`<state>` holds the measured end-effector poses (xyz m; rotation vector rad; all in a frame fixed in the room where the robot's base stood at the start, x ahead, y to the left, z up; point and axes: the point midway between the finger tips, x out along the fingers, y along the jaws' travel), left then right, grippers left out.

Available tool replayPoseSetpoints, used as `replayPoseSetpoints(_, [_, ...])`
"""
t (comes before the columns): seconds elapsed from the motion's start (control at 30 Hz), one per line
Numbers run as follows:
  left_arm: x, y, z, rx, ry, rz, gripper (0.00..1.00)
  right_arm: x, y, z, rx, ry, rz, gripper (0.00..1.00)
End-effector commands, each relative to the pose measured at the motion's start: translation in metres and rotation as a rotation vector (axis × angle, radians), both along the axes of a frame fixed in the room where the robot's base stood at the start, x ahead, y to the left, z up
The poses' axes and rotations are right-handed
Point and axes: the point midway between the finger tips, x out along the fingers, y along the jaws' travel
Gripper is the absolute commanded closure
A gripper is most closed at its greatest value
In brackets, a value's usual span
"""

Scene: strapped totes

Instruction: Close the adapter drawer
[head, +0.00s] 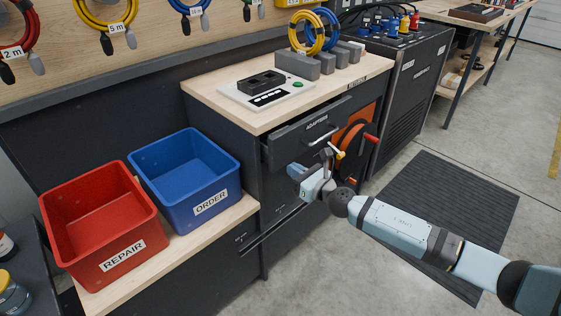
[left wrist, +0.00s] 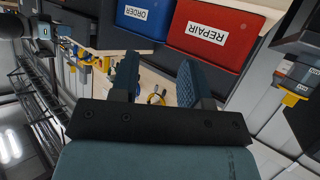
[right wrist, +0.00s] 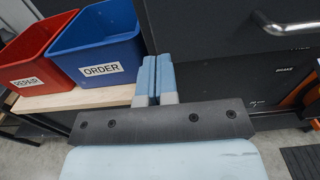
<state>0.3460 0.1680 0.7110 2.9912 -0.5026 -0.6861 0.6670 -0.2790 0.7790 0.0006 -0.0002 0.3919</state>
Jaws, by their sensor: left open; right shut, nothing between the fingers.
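The adapter drawer (head: 290,139), dark grey with an "ADAPTERS" label and a metal bar handle, is at the top of the workbench cabinet. Its front stands out a little from the cabinet, so it is partly open. In the right wrist view a dark front with a bar handle (right wrist: 290,27) shows at upper right. My right gripper (head: 296,171) is shut and empty, just below and in front of the drawer front. Its blue fingertips (right wrist: 154,75) are pressed together; contact with the drawer cannot be told. My left gripper (left wrist: 157,75) is open and empty, outside the head view.
A blue ORDER bin (head: 187,185) and a red REPAIR bin (head: 105,225) stand on the lower wooden shelf at left. A device (head: 264,88) and coiled cables (head: 309,32) sit on the benchtop. An orange reel (head: 357,142) is right of the drawer. Floor is open in front.

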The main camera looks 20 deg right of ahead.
Motion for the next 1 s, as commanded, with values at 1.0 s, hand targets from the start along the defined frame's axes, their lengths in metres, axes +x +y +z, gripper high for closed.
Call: replayPoseSetpoints(1.0, [0.007,-0.008,0.013,-0.040,-0.081,-0.015,0.57,0.085,0.035,-0.001,0.002,-0.001,-0.001,1.00])
